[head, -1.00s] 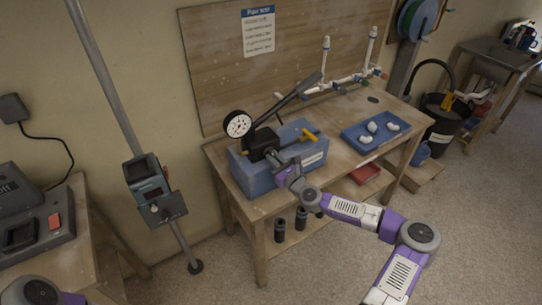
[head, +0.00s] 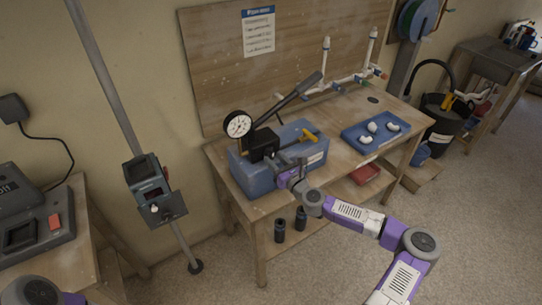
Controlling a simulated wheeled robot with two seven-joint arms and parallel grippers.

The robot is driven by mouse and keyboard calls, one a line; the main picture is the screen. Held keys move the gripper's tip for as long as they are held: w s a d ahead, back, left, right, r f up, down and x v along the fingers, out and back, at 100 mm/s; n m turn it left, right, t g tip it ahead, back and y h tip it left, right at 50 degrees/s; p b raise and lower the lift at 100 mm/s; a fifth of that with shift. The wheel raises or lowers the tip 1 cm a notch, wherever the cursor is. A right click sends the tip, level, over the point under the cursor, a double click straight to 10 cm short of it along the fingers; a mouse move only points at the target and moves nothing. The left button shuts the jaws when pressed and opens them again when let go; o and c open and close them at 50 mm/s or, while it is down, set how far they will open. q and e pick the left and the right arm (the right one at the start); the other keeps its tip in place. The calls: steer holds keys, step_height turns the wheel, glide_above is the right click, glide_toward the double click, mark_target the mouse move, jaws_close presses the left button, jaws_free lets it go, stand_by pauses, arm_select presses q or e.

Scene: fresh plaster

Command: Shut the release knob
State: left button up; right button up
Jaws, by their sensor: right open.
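The blue test pump (head: 254,181) stands on the wooden bench, with a round white gauge (head: 237,124), a black block (head: 263,144) and a long grey lever slanting up to the right. My right gripper (head: 289,161) is open at the front of the pump, just right of and below the black block. It hides part of the tank front, and contact cannot be told. My left gripper is out of view.
A blue tray (head: 351,138) with white pipe fittings lies right of the pump. White pipes (head: 345,84) stand at the bench's back. A grey pole with a control box (head: 149,182) stands left of the bench. Black cylinders (head: 280,231) sit on the lower shelf.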

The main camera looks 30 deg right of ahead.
steer(key=s+p, duration=0.1)
steer(key=s, duration=1)
steer(key=shift+d, duration=0.45)
steer(key=a+f+n+g+y, duration=0.2)
steer(key=a+f+n+y, duration=0.15)
steer(key=a, duration=0.45)
steer(key=a+f+n+g+y, duration=0.2)
steer(key=a+f+n, duration=0.2)
steer(key=a, duration=0.5)
steer(key=s+a+f+n+g+y, duration=0.1)
steer(key=s+a+f+n+g, duration=0.25)
steer(key=a+f+n, duration=0.2)
steer(key=s+a+f+n+g+y, duration=0.1)
steer(key=s+a+f+n+g, duration=0.25)
steer(key=a, duration=0.35)
steer(key=s+a+f+n+g+h, duration=0.1)
steer(key=s+f+n+g+h, duration=0.1)
steer(key=s+f+n+g, duration=0.55)
steer(key=s+d+f+n+t+h, duration=0.1)
steer(key=s+d+f+n+h, duration=0.1)
steer(key=s+n, duration=0.5)
steer(key=d+n+h, duration=0.1)
steer(key=d, duration=0.1)
steer(key=shift+s+d+f+n, duration=0.15)
steer(key=shift+d+n, duration=0.25)
